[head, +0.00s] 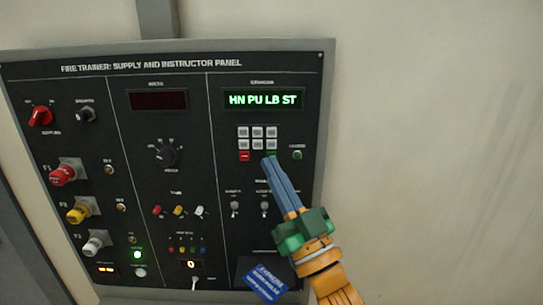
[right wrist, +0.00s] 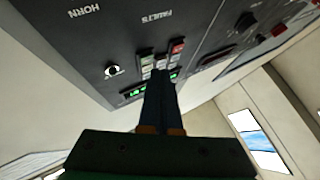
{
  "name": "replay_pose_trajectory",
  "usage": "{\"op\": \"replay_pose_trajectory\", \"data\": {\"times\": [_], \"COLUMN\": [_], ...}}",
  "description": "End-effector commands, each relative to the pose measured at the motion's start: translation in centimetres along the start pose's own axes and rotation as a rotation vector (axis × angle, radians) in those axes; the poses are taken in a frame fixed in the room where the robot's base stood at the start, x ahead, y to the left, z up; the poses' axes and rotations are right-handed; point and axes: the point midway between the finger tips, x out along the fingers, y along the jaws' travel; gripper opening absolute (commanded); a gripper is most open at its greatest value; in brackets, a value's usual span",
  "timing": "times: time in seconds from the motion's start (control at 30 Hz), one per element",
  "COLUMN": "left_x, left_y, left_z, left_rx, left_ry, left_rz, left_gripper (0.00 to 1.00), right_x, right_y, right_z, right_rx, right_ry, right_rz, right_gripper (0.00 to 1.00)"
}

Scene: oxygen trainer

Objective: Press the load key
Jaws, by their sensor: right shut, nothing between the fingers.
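The keypad (head: 257,138) sits under the lit display (head: 262,99), which reads "HN PU LB ST", at the panel's upper right. It has pale grey keys, a red key (head: 244,156) at lower left and a green key (head: 271,155) at lower right. The key labels are too small to read, so I cannot tell which is the load key. My right gripper (head: 268,162) is shut and empty, its blue-grey fingertips at the green key and partly covering it. I cannot tell whether they touch. In the right wrist view, the fingers (right wrist: 160,80) hide part of the keypad. My left gripper is out of view.
A small round green button or lamp (head: 297,155) is right of the keypad. Toggle switches (head: 235,207) stand below it. A blue card (head: 263,283) hangs low on the panel. Knobs (head: 165,155) project on the left. Bare wall lies right of the panel.

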Motion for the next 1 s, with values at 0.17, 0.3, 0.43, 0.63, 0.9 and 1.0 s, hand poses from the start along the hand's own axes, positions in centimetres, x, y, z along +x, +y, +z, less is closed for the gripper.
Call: {"op": "replay_pose_trajectory", "data": {"times": [0.17,0.3,0.43,0.63,0.9,1.0], "left_x": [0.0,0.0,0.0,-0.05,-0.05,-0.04], "left_y": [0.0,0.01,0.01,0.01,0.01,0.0], "left_z": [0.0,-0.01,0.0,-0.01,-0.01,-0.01], "left_rx": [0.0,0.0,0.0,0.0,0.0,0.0], "left_ry": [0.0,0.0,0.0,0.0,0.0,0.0], "left_rz": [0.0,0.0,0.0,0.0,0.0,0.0], "left_gripper": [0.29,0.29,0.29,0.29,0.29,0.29], "right_x": [0.0,0.0,0.03,0.48,0.6,0.61], "right_y": [0.0,0.0,0.02,0.36,0.44,0.45], "right_z": [0.0,0.0,0.01,0.33,0.41,0.42], "right_rx": [0.0,0.0,0.0,-0.001,0.0,0.0], "right_ry": [0.0,0.0,0.0,0.0,0.0,0.0], "right_rz": [0.0,0.0,0.0,0.0,0.0,0.0], "right_gripper": [0.0,0.0,0.0,0.0,0.0,0.0]}}
